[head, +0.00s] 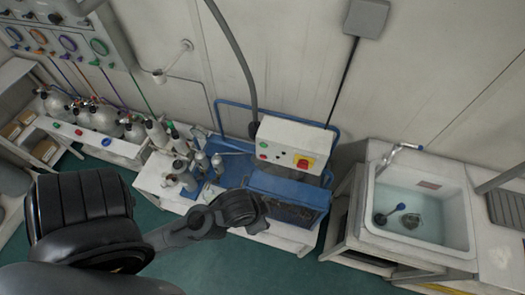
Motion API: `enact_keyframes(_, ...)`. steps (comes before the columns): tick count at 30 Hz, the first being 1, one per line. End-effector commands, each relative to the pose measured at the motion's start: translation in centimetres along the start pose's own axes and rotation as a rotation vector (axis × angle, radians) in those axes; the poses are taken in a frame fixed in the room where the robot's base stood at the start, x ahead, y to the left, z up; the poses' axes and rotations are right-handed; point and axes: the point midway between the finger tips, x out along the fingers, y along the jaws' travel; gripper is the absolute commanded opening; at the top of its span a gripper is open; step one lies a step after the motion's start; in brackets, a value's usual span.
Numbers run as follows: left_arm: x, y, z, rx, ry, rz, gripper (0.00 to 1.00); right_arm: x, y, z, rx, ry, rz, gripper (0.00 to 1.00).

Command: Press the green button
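The white control box (291,138) stands on blue-framed equipment near the middle of the head view. A small green button (264,145) is at the left of its front face, above a small red one. A larger red knob on a yellow plate (303,162) is at the right of that face. One of my arms reaches in from the lower left and ends in a dark, rounded part below and left of the box, apart from the green button. No gripper fingers can be made out on it. My other arm is not in view.
A blue unit (289,189) sits under the box. Metal fittings (180,172) stand on the white bench to its left. Several grey cylinders (104,118) stand at the far left. A water-filled sink (425,205) is at the right. The green floor in front is clear.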

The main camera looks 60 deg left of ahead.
Motion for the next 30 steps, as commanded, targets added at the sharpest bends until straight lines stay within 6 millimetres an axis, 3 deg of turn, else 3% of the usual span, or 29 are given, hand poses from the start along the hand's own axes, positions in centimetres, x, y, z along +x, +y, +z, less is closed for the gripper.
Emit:
enact_keyframes(14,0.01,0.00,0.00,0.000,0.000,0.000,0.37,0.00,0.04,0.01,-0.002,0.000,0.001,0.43)
enact_keyframes(21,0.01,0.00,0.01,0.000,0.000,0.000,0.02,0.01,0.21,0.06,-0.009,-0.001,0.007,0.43)
enact_keyframes(30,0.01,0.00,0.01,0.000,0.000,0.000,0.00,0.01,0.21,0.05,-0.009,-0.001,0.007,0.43)
